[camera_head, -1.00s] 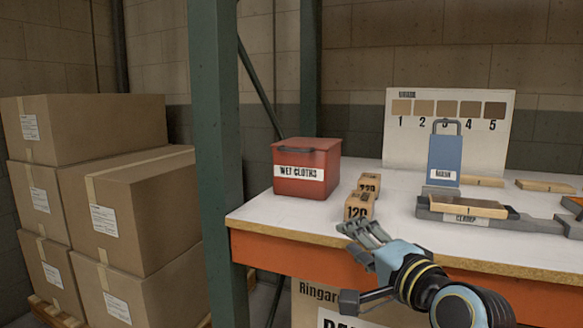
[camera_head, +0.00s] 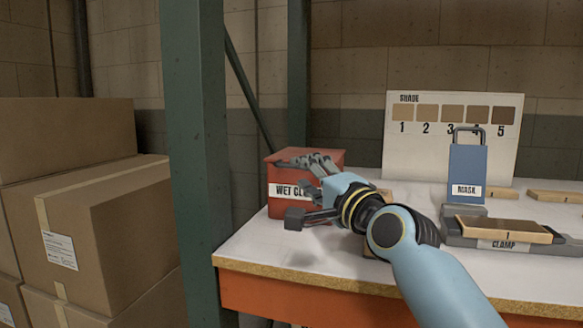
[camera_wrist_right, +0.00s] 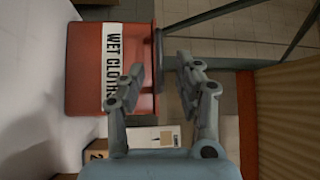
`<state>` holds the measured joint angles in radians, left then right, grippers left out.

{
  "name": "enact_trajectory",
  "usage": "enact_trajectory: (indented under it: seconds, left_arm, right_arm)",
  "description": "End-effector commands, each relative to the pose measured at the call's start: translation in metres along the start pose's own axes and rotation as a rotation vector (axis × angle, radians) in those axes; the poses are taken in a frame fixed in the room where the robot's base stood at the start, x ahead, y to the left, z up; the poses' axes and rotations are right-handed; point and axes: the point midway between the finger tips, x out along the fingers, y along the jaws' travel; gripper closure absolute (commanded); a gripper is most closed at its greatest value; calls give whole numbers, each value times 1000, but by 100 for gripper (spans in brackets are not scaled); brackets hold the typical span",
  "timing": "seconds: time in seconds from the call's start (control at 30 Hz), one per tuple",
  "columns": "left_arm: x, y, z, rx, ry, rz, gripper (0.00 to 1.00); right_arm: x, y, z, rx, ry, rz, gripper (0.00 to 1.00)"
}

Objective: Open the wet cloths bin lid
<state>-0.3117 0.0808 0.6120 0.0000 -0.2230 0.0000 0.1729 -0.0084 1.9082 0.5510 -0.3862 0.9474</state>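The red wet cloths bin (camera_head: 279,207) stands at the left end of the white worktop, its lid appearing shut. My right gripper (camera_head: 290,190) is in front of the bin and covers part of its label and front. In the right wrist view the bin (camera_wrist_right: 82,82) shows sideways with its label readable. A dark handle bar (camera_wrist_right: 158,50) is seen between the open fingers of my right gripper (camera_wrist_right: 163,72); I cannot tell whether they touch it. My left gripper is not in view.
A green post (camera_head: 195,140) stands left of the worktop (camera_head: 270,245), with cardboard boxes (camera_head: 110,220) beyond it. A shade board (camera_head: 450,150), blue mask (camera_head: 467,170) and clamp (camera_head: 500,245) are to the right. A wooden block (camera_wrist_right: 95,150) lies near the bin.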

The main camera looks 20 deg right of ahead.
Motion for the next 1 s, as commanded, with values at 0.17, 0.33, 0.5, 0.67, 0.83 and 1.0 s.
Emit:
enact_trajectory:
  seconds: [0.17,0.33,0.5,0.67,0.83,1.0]
  left_arm:
    - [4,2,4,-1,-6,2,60]
    - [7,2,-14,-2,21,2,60]
    - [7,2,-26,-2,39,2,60]
    - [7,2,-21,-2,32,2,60]
    - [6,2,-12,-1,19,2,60]
    - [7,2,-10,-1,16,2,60]
  right_arm:
    - [33,0,0,-1,0,-1,67]
    - [50,1,0,-1,0,0,67]
    - [54,0,0,-2,0,0,67]
    - [54,0,0,-2,1,0,67]
    - [53,0,0,-1,1,0,89]
    - [53,1,0,-2,0,1,100]
